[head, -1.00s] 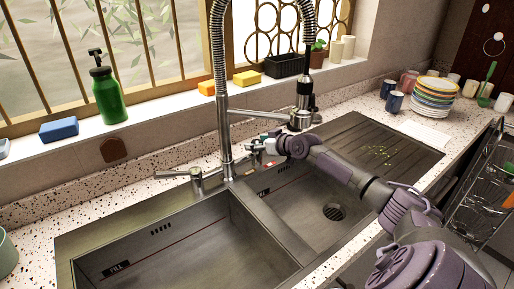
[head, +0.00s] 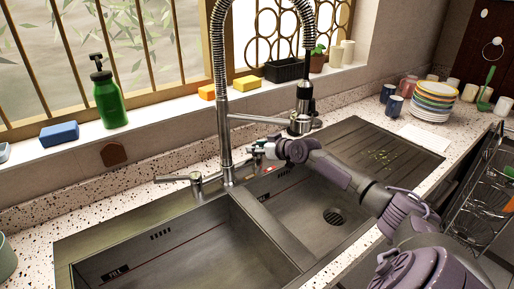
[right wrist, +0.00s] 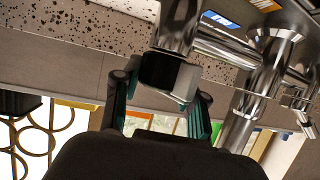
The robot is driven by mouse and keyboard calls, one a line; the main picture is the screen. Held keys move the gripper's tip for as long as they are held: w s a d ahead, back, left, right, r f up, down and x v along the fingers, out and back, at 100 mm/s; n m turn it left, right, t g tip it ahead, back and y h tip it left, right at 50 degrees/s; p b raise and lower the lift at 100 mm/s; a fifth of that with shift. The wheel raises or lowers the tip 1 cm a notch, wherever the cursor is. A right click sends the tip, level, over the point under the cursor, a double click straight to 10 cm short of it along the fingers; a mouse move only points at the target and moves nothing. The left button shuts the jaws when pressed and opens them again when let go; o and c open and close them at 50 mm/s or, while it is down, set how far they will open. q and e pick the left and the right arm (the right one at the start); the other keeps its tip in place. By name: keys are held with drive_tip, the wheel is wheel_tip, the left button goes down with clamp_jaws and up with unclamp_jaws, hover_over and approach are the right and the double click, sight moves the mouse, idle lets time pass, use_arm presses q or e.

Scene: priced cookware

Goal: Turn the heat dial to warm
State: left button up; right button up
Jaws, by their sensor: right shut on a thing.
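The heat dial is a chrome cylinder with a dark, blocky end (right wrist: 178,28) at the top middle of the right wrist view. In the head view it is small and mostly hidden by my right gripper (head: 259,149), behind the sink beside the tall faucet. The right gripper is shut on the dial's blocky end, with one finger on each side of it in the right wrist view. I cannot read the dial's setting. My left gripper is not in view.
The spring-neck faucet (head: 224,120) rises just left of the gripper, with a side lever (head: 178,179). A two-basin sink (head: 150,262) lies below. A green bottle (head: 109,100) and sponges stand on the sill. Stacked plates (head: 433,103) and mugs stand at the right.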

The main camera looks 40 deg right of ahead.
idle(0.9)
drive_tip(key=o, duration=1.2)
drive_tip(key=shift+c, duration=0.2)
drive_tip(key=shift+s, duration=0.15)
drive_tip(key=v, duration=1.1)
drive_tip(key=shift+s+r, duration=0.2)
drive_tip(key=shift+s, duration=0.15)
drive_tip(key=shift+d, duration=0.1)
